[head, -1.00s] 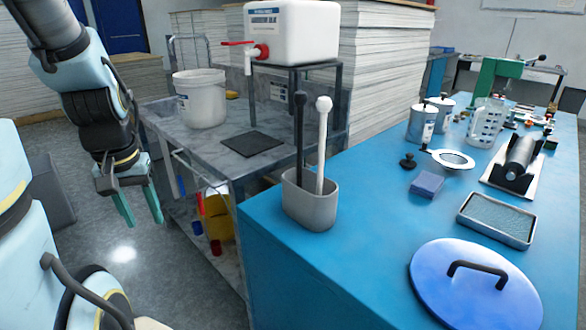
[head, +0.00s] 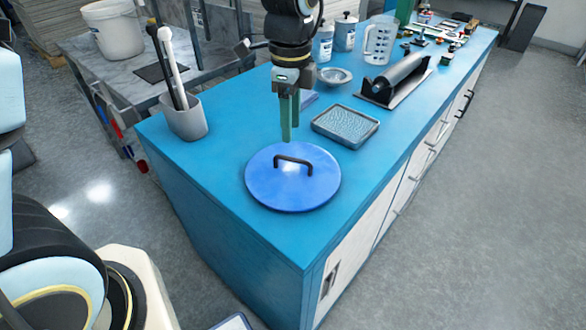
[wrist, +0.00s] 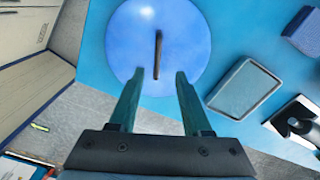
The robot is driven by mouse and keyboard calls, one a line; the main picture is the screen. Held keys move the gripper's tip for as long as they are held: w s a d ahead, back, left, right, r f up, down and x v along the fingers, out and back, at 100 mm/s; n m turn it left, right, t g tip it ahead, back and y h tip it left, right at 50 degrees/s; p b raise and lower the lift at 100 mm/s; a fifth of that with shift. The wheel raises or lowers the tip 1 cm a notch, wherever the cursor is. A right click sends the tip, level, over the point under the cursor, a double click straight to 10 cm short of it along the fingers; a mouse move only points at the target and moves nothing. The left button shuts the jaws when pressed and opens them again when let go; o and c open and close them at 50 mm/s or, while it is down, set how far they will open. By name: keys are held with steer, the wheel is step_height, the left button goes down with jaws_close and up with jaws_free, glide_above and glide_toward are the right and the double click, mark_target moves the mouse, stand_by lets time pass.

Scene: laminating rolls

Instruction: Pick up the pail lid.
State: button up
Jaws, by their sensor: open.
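The pail lid (head: 310,186) is a round blue disc with a dark bar handle (head: 293,161), lying flat near the front end of the blue counter. It also shows in the wrist view (wrist: 185,45), with its handle (wrist: 157,56) upright in the picture. My gripper (head: 289,138) points down over the far edge of the lid in the head view. In the wrist view its two green fingers (wrist: 157,75) are apart and empty, with the handle in line with the gap between them. The height of the fingertips above the handle is hard to tell.
A grey tray (head: 346,126) lies just behind and right of the lid. A grey holder (head: 186,118) with two long-handled tools stands at the left edge. A black roller (head: 398,82), a clear jug (head: 379,42) and small canisters stand farther back. The counter around the lid's front is clear.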

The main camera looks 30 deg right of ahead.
mark_target(293, 160)
step_height(293, 160, down, 4)
steer(key=shift+f+p, duration=0.15)
steer(key=shift+p, duration=0.15)
steer(key=shift+s+f+p, duration=0.15)
steer(key=shift+f+p, duration=0.4)
steer(key=shift+f, duration=0.8)
steer(key=shift+s+f+p, duration=0.15)
steer(key=shift+f+p, duration=0.35)
steer(key=shift+f, duration=0.8)
steer(key=shift+c, duration=0.4)
jaws_close()
